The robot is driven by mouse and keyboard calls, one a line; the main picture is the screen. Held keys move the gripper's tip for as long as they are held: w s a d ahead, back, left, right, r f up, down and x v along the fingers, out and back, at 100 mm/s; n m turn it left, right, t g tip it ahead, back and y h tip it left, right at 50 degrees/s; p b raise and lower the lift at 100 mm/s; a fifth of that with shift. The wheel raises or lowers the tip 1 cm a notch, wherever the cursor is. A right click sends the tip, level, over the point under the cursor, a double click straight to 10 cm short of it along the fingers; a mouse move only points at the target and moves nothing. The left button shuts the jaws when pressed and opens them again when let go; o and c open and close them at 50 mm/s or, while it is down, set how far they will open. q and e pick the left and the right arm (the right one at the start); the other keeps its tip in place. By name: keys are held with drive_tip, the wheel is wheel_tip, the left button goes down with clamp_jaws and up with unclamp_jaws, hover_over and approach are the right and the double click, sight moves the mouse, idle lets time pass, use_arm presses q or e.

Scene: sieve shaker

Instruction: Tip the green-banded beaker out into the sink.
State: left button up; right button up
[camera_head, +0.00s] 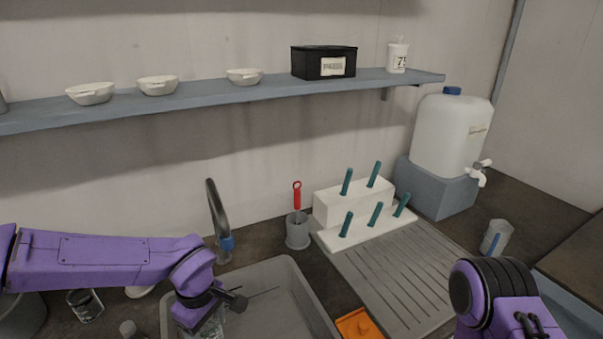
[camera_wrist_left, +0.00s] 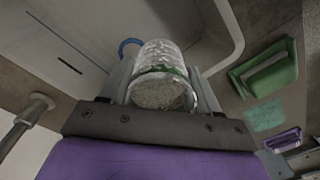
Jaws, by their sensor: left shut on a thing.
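My left gripper (camera_head: 212,308) is over the left part of the grey sink (camera_head: 318,312). It is shut on a clear glass beaker (camera_wrist_left: 160,55), whose lower part shows only partly below the gripper in the head view (camera_head: 213,328). In the left wrist view the beaker sits between the two fingers, with a green band around it and greyish, grainy matter visible at its near end. I cannot tell how far it is tilted. The right arm comes in at the lower right, but its gripper is out of view.
The tap (camera_head: 217,215) stands behind the sink. A grey cup with a red-handled tool (camera_head: 297,230) stands by the sink's back right corner. A ribbed drainboard (camera_head: 390,275) and white rack with teal pegs are to the right. An orange item (camera_head: 358,325) lies beside the sink.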

use_arm(q)
drive_tip(key=m, duration=0.5)
drive_tip(key=shift+w+r, duration=0.35)
drive_tip(key=shift+w, duration=0.05)
drive_tip(key=m, duration=0.4)
drive_tip(key=w+r+m, duration=0.1)
drive_tip(key=m, duration=0.1)
drive_tip(key=shift+w+a, duration=0.1)
drive_tip(key=shift+a, duration=0.05)
drive_tip(key=shift+w+r+m, duration=0.25)
drive_tip(key=shift+w+m, duration=0.05)
drive_tip(key=shift+m, duration=0.7)
drive_tip(key=shift+w+r, duration=0.4)
drive_tip(key=shift+w, duration=0.05)
